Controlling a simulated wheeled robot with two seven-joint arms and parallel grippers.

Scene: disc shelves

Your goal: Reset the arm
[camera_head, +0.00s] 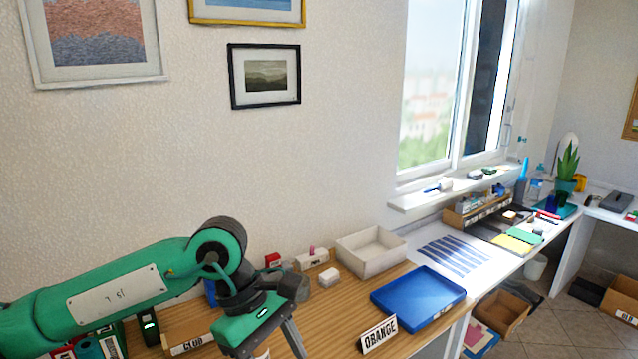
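My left arm comes in from the left, green with dark joints. Its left gripper (270,345) hangs low over the wooden desk (345,300), pointing down. One dark finger shows on its right side. The fingertips are cut off by the bottom edge, so I cannot see whether anything is between them. My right arm and gripper are not in view.
A blue tray (418,298) and an ORANGE sign (379,334) stand right of the gripper. A white open box (370,251) and small boxes (311,260) are behind. A labelled wooden box (187,332) is beneath the arm. Framed pictures (264,76) hang above.

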